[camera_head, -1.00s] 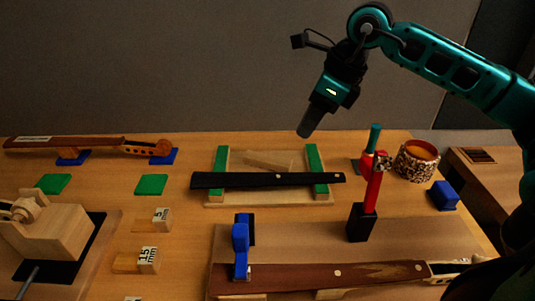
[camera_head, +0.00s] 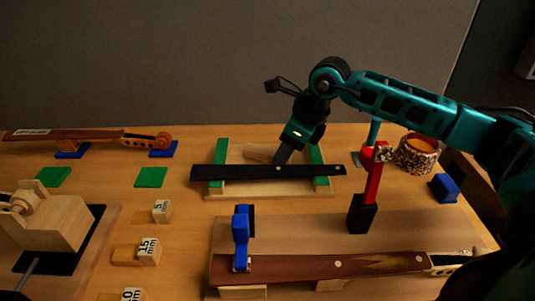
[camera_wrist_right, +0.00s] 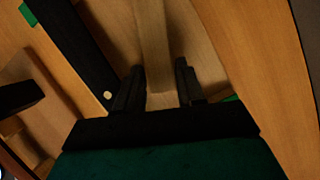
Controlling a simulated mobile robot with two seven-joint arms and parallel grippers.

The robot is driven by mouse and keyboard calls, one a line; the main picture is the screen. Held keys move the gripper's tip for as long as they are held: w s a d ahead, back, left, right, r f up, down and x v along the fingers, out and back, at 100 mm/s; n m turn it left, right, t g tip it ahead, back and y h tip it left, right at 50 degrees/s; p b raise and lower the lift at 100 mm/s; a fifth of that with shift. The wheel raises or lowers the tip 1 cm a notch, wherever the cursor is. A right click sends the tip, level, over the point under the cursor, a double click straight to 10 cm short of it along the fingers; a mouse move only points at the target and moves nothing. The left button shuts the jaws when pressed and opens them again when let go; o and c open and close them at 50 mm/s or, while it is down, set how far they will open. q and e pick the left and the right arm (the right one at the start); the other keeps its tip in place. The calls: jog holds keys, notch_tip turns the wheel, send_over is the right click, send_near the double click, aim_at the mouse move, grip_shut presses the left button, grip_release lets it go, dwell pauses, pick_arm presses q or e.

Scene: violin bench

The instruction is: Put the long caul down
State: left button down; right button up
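The long caul, a pale wooden bar (camera_head: 262,152), lies in the tray (camera_head: 222,190) behind the black fingerboard (camera_head: 230,174). My right gripper (camera_head: 281,160) reaches down at the bar's right end, just behind the fingerboard, which hides the fingertips' lower part. In the right wrist view my right gripper (camera_wrist_right: 159,88) is open, with one dark finger on each side of the bar (camera_wrist_right: 154,45) and small gaps between. The fingerboard (camera_wrist_right: 75,50) shows to the left there. My left gripper is not in view.
Green pads (camera_head: 316,154) stand at the tray's sides. A red clamp (camera_head: 373,178) stands in front right, beside a patterned cup (camera_head: 417,153). A blue clamp (camera_head: 241,240) sits on a violin neck (camera_head: 300,267) in front. Marked blocks (camera_head: 148,250) lie to the left.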

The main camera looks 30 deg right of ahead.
grip_shut()
jog(key=shift+r, duration=0.15)
